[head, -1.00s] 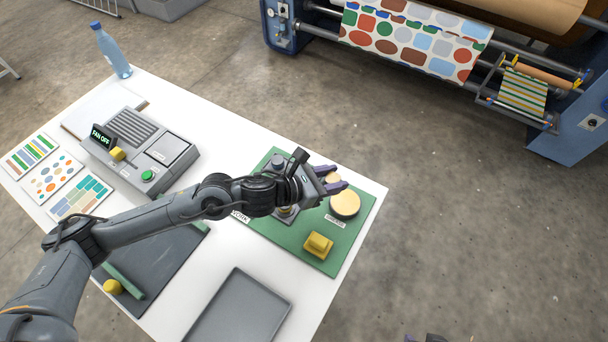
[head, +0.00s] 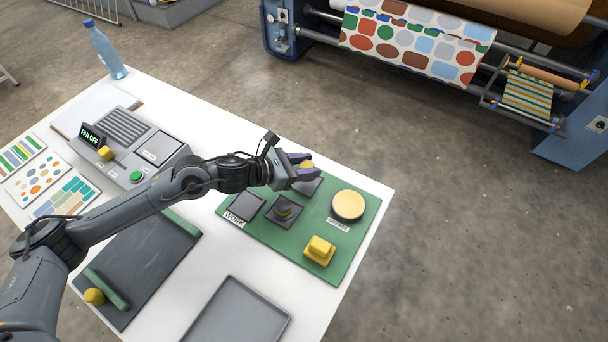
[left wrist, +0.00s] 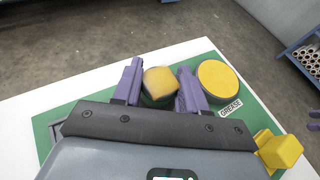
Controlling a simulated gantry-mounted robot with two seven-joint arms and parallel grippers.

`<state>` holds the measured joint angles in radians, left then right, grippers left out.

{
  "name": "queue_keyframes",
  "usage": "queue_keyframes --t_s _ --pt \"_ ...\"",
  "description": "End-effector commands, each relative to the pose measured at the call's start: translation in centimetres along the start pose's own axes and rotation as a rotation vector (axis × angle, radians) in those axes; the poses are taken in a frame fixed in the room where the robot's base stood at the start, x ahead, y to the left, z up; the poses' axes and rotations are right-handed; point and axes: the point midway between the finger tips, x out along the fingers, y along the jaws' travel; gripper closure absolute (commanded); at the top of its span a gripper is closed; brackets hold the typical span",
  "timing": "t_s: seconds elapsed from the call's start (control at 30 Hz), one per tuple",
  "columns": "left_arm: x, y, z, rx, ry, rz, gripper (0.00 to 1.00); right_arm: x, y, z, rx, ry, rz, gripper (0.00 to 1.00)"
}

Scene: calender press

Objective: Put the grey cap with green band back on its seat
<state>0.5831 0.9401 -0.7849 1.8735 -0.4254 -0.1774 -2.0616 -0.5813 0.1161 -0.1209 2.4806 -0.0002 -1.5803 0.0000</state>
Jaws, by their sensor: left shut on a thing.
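My left gripper (head: 303,166) is above the far part of the green board (head: 343,258). It is shut on a yellow-topped piece (head: 307,163), which also shows between the purple fingers in the left wrist view (left wrist: 160,82). A dark square seat (head: 308,186) lies just below the gripper, partly covered. Another square seat with a round grey post (head: 284,209) is in the board's middle, and an empty dark square (head: 246,206) is by the WORK label.
A round yellow-topped grease tin (head: 348,205) and a yellow block (head: 319,250) stand on the board. A grey tray (head: 238,312) is near the front. The control box (head: 130,140) is at left. Purple tips (left wrist: 314,120), likely my right gripper, show at the wrist view's right edge.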

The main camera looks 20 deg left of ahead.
Motion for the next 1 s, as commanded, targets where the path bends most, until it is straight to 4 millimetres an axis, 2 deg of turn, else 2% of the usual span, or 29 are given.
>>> queue_keyframes --t_s 0.23,0.53,0.97,1.0 --pt "0.1 0.6 -0.9 0.0 -0.001 0.0 0.92 0.3 0.2 0.1 -0.007 0.0 0.007 0.57" --pt "1.4 0.5 -4.0 -0.001 -0.001 -0.001 0.93 1.3 0.2 0.4 -0.007 0.0 0.007 0.57" --pt "1.6 0.6 -4.5 0.001 -0.001 0.0 0.93 1.7 0.0 0.5 0.001 0.001 0.001 0.57" --pt "1.6 0.6 -4.5 0.001 0.0 0.0 0.57 1.7 0.0 0.5 0.001 0.001 0.001 0.57"
